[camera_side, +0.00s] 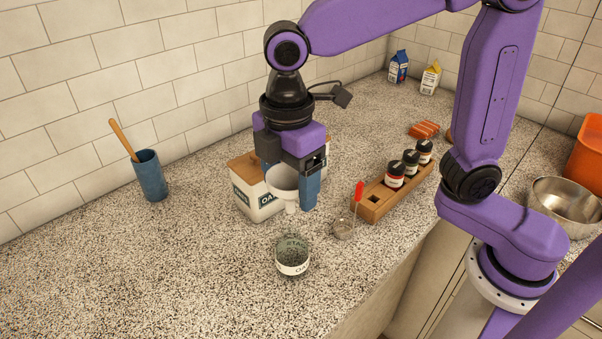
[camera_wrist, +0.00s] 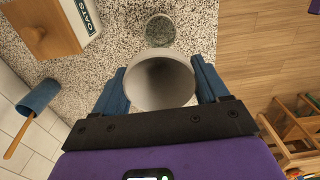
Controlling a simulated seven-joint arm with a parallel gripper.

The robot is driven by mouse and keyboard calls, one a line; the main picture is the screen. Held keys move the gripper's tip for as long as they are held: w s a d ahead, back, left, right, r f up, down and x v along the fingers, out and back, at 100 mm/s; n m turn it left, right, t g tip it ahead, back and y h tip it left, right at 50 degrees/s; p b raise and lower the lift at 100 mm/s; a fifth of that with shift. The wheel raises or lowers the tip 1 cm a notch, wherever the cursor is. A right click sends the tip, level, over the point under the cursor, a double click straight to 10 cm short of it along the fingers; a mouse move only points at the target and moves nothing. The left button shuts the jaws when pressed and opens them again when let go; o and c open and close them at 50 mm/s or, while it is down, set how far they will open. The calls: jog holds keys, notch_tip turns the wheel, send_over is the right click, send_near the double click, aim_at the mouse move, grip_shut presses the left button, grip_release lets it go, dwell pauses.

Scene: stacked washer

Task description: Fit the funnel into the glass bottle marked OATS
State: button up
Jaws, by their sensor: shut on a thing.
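The white funnel (camera_side: 284,181) is held upright in my gripper (camera_side: 297,190), spout down, above the counter. In the wrist view the funnel (camera_wrist: 160,82) fills the space between the two blue fingers of my gripper (camera_wrist: 161,88). The glass bottle (camera_side: 293,256) stands on the counter nearer the side camera, with a white label only partly readable. Its round top also shows in the wrist view (camera_wrist: 160,31), just beyond the funnel. The funnel is apart from the bottle, higher and farther back in the side view.
White canisters with wooden lids (camera_side: 258,201), one marked OATS, stand behind my gripper. A wooden spice rack (camera_side: 377,197) with several jars and a red-handled measuring cup (camera_side: 344,228) are to the right. A blue utensil cup (camera_side: 150,175) stands left. The counter left of the bottle is clear.

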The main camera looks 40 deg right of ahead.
aim_at(291, 210)
jog(key=shift+f, duration=2.1)
jog(key=shift+f, duration=1.75)
dwell(0.8)
jog(key=o, duration=0.8)
jog(key=shift+r, duration=0.15)
jog(key=shift+r, duration=3.35)
jog(key=shift+d, duration=0.15)
